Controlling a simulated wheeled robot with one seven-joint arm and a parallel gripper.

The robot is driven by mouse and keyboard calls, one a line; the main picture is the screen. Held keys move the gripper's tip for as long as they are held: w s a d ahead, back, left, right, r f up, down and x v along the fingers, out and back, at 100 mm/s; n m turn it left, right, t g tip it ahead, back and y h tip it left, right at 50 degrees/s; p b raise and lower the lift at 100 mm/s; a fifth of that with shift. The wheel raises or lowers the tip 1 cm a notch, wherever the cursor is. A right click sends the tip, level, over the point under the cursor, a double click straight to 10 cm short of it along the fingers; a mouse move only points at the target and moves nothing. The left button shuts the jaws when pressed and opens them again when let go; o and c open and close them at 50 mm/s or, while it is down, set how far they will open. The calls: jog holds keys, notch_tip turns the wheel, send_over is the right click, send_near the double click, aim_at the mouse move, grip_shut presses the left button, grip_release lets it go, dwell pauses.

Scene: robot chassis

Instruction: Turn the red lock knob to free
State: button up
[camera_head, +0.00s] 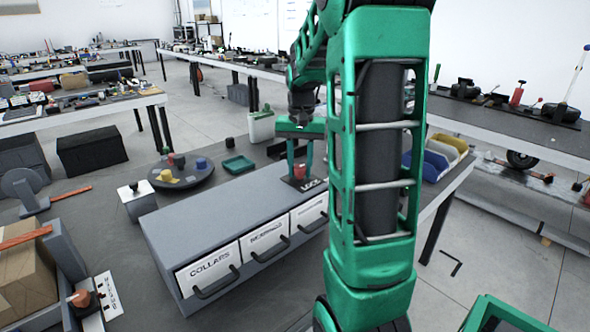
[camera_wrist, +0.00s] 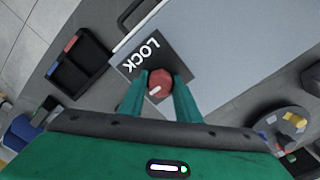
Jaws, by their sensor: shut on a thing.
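The red lock knob (camera_head: 299,170) stands on a dark plate (camera_head: 309,184) marked LOCK, on top of the grey drawer cabinet (camera_head: 215,205). In the wrist view the knob (camera_wrist: 159,84) carries a white pointer mark directed to the lower left. My gripper (camera_head: 298,165) reaches down over the plate. In the wrist view its two green fingers (camera_wrist: 160,92) are shut on the knob, one on each side. The cabinet's drawers are labelled, COLLARS (camera_head: 210,265) and BEARINGS (camera_head: 267,235) among them; my arm partly hides the rightmost drawer.
A round dark tray (camera_head: 186,182) with coloured pieces stands behind the cabinet's left end. A small green tray (camera_head: 238,164) lies behind the cabinet. Blue and yellow bins (camera_head: 436,160) stand to the right of my arm. A box (camera_head: 25,275) stands at the left edge.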

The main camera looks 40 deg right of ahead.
aim_at(299, 166)
jog(key=shift+w+r+n, duration=0.15)
jog(key=shift+w+n, duration=0.1)
jog(key=shift+n, duration=0.25)
jog(key=o, duration=1)
jog(key=shift+o, duration=0.2)
jog(key=shift+s, duration=0.1)
notch_tip(299, 166, up, 10)
jog(key=shift+r, duration=0.25)
jog(key=shift+a, duration=0.1)
jog(key=s+a+f+n, duration=0.1)
jog(key=s+a+f, duration=0.5)
jog(key=s, duration=0.5)
jog(key=s+a+f+n, duration=0.2)
jog(key=s+a+f, duration=0.4)
jog(key=s, duration=0.5)
jog(key=shift+s+a+f, duration=0.15)
jog(key=shift+a+f, duration=0.15)
jog(key=shift+a, duration=0.85)
